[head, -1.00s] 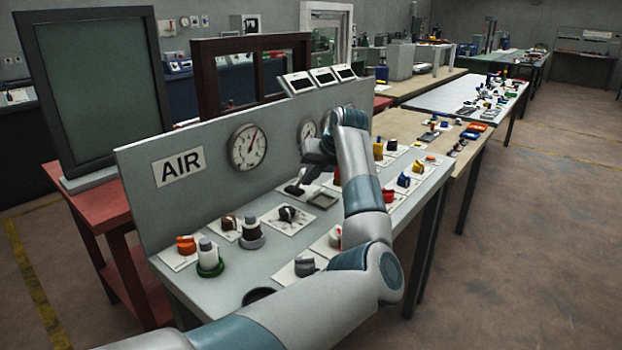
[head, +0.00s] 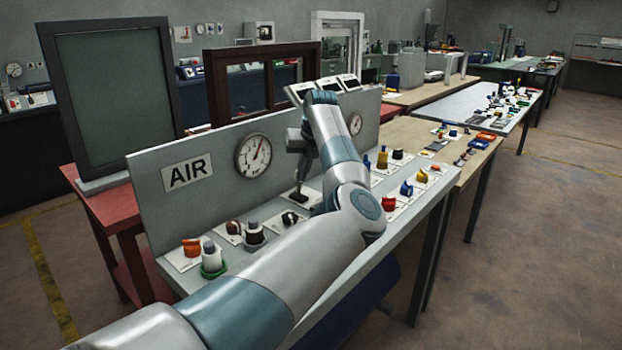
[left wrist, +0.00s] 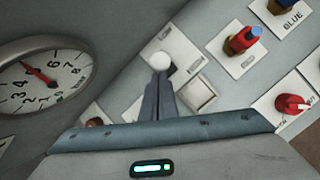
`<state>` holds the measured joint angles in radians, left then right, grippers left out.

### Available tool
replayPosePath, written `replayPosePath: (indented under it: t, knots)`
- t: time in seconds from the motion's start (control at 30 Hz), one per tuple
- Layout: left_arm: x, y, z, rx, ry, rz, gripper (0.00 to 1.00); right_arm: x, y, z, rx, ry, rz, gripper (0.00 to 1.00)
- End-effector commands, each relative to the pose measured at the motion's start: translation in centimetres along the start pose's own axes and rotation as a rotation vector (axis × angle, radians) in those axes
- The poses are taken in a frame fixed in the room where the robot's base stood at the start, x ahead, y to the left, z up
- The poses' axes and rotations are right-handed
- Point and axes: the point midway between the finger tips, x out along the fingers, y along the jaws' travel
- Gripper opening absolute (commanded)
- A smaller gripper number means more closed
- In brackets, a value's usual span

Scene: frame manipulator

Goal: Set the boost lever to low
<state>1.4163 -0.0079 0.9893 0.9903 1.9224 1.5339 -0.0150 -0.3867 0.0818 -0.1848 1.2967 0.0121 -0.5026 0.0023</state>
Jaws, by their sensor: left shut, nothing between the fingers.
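The lever shows in the left wrist view as a round white knob (left wrist: 161,62) over a pale plate with small lettering that I cannot read. My left gripper (left wrist: 159,80) is shut and empty, with its fingertips right at the near side of the knob. I cannot tell whether they touch it. In the head view my left gripper (head: 300,178) points down over the lever's white plate (head: 310,197) on the grey panel, and hides most of the lever. My right gripper is not in view.
A dial gauge (head: 253,156) and an AIR sign (head: 187,171) are on the upright backboard close behind. Orange (head: 191,247) and green-based (head: 212,262) controls stand to the left. Yellow (head: 382,157), blue (head: 406,188) and red (head: 388,204) controls stand to the right.

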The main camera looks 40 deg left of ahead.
Motion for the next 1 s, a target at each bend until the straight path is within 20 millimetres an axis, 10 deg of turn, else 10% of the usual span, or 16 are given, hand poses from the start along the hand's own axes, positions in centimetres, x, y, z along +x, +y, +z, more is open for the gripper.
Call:
replayPosePath:
  t: [1.0]
  knots:
    - [-0.3,2.4,3.4,0.0,-0.001,0.002,0.0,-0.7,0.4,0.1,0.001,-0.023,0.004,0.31]
